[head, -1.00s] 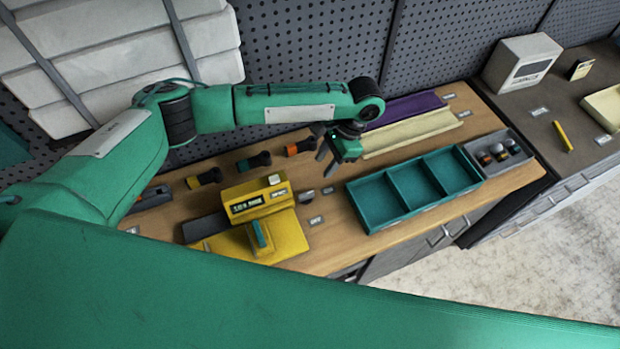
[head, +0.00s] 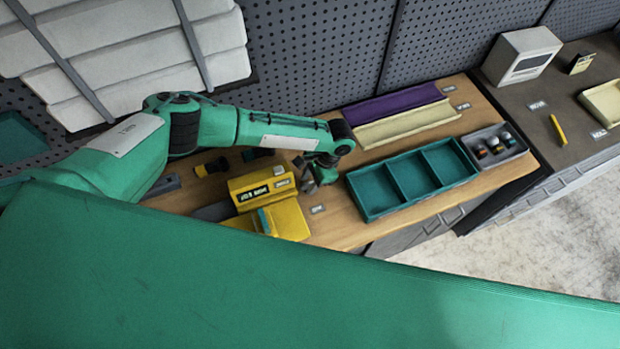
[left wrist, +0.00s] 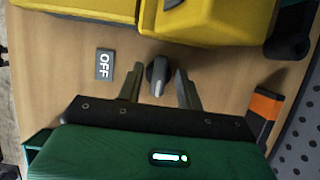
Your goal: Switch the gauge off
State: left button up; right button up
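The gauge is a yellow machine (head: 270,190) with a small dark display, standing on the wooden bench; its yellow side also shows at the top of the left wrist view (left wrist: 205,18). A dark grey knob (left wrist: 158,74) sits on the bench beside it, near a plate marked OFF (left wrist: 104,64). That plate also shows in the head view (head: 317,209). My left gripper (head: 312,183) is low beside the gauge. In the left wrist view its fingers (left wrist: 159,86) are open, one on each side of the knob, with gaps visible. My right gripper is not in view.
A teal tray with compartments (head: 352,187) stands to the right of my left gripper. An orange and black object (left wrist: 263,108) lies close on the gripper's right in the left wrist view. Cream (head: 405,126) and purple (head: 395,103) troughs lie behind.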

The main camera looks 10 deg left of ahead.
pick_arm(q)
jog(key=c, duration=0.7)
grip_shut()
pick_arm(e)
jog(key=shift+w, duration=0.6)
pick_arm(q)
jog(key=shift+m, duration=0.3)
jog(key=m, duration=0.1)
jog(key=m+t, duration=0.1)
jog(key=m, duration=0.1)
jog(key=shift+s+d+t, duration=0.1)
jog(key=shift+s+t, duration=0.05)
jog(key=shift+t, duration=0.15)
jog(key=m+t, duration=0.1)
jog(key=m, duration=0.4)
jog(key=shift+t+y, duration=0.3)
jog(key=shift+t, duration=0.1)
jog(key=m+t, duration=0.1)
jog(key=m, duration=0.3)
jog(key=shift+s, duration=0.15)
jog(key=shift+m+t+h, duration=0.7)
jog(key=shift+m, duration=1.1)
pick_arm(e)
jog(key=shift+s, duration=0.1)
pick_arm(q)
jog(key=shift+s, duration=0.1)
